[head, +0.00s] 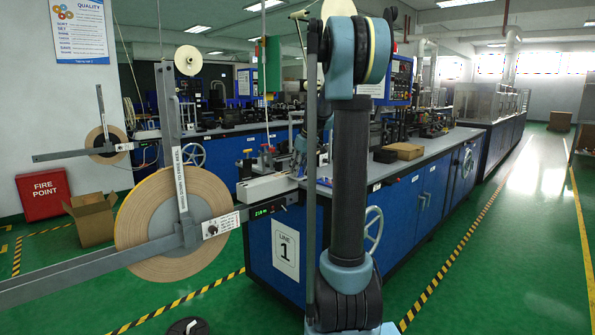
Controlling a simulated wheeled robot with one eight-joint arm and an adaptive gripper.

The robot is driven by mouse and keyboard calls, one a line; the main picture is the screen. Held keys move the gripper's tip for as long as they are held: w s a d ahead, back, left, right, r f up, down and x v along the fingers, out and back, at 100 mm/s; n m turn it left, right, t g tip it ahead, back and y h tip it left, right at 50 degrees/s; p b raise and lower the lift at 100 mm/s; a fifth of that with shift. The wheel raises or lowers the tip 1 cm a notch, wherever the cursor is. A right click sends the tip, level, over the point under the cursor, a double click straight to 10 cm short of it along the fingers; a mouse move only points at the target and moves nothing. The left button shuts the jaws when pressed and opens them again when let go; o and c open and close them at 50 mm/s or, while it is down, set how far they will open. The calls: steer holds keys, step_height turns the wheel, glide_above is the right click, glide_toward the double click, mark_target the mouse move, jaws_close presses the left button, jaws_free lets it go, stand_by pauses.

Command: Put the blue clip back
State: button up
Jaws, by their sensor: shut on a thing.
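I cannot make out the blue clip in the head view. My gripper cannot be made out either; my own upright arm stands right of the middle and covers part of the scene behind it. A large tape reel (150,222) with a tan face and yellowish rim hangs upright at the left on a grey bracket (172,150). The bracket's long arm runs to the white block (267,187) at the near end of the line, beside a small green display (262,212). A light blue-grey part beside my arm, above that end, is too small to identify.
A cardboard box (92,217) and a red fire point box (42,196) stand at the left. A brown carton (404,151) lies on the bench. Green floor is clear at the right.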

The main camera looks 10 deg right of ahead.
steer(key=o, duration=1)
steer(key=v, duration=1.2)
steer(key=s+a+f+m, duration=0.1)
steer(key=s+f, duration=0.2)
steer(key=s, duration=0.4)
steer(key=s+a+f+m+h, duration=0.1)
steer(key=s+f, duration=0.3)
steer(key=s, duration=0.3)
steer(key=s+a+f+m, duration=0.1)
steer(key=s+f, duration=0.2)
steer(key=s, duration=0.5)
steer(key=s+f+m, duration=0.1)
steer(key=s+f, duration=0.5)
steer(key=s+f+m+g+h, duration=0.1)
steer(key=s+f, duration=0.5)
steer(key=s+f+m, duration=0.2)
steer(key=s+f, duration=0.4)
steer(key=s, duration=0.1)
steer(key=shift+d+f+h, duration=0.25)
steer(key=shift+d+h, duration=0.05)
